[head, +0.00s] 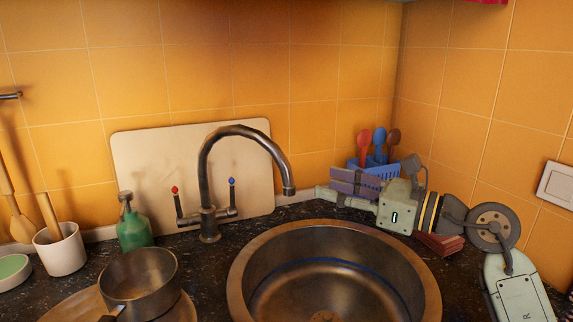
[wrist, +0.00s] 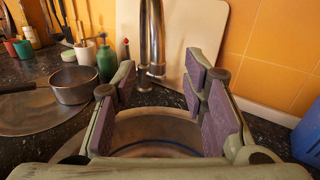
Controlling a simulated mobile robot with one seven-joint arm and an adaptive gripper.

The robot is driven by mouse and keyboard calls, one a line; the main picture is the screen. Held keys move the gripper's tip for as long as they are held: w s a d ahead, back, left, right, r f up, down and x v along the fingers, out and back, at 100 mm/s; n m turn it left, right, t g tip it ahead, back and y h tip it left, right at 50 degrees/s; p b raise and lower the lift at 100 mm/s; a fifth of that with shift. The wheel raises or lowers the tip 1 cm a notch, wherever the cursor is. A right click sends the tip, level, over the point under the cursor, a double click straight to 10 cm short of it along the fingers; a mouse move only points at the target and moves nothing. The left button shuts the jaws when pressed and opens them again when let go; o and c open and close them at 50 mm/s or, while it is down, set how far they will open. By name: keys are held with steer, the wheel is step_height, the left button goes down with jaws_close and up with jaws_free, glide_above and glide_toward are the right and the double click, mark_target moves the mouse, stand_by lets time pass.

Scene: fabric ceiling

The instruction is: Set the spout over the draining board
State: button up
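The dark metal tap has a tall arched spout (head: 240,130), whose outlet points down on the right, at the sink's back edge. In the wrist view the spout (wrist: 152,30) stands upright beyond my fingers, in line with the gap between them. My gripper (head: 334,186) is to the right of the outlet, behind the sink, apart from the spout. In the wrist view my gripper (wrist: 161,82) is open and empty, with purple pads apart. A round, flat surface (wrist: 30,115) left of the sink, partly under a saucepan, looks like the draining board.
The round sink (head: 420,275) is empty. Left are the saucepan (head: 140,280), a green soap bottle (head: 133,230) and a white utensil pot (head: 60,250). A pale board (head: 145,165) leans behind the tap. A blue basket (head: 375,172) with spoons stands behind my gripper.

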mark_target(291, 174)
steer(key=p+x, duration=0.2)
steer(key=x, duration=0.2)
steer(key=p+x, duration=0.2)
steer(key=x, duration=0.3)
steer(key=shift+s+a+r, duration=0.15)
steer(key=shift+a+r, duration=0.05)
steer(key=shift+r, duration=0.05)
steer(key=shift+w+a+f, duration=0.2)
steer(key=shift+w+a, duration=0.2)
steer(key=shift+a, duration=0.15)
steer(key=shift+c, duration=0.3)
jaws_close()
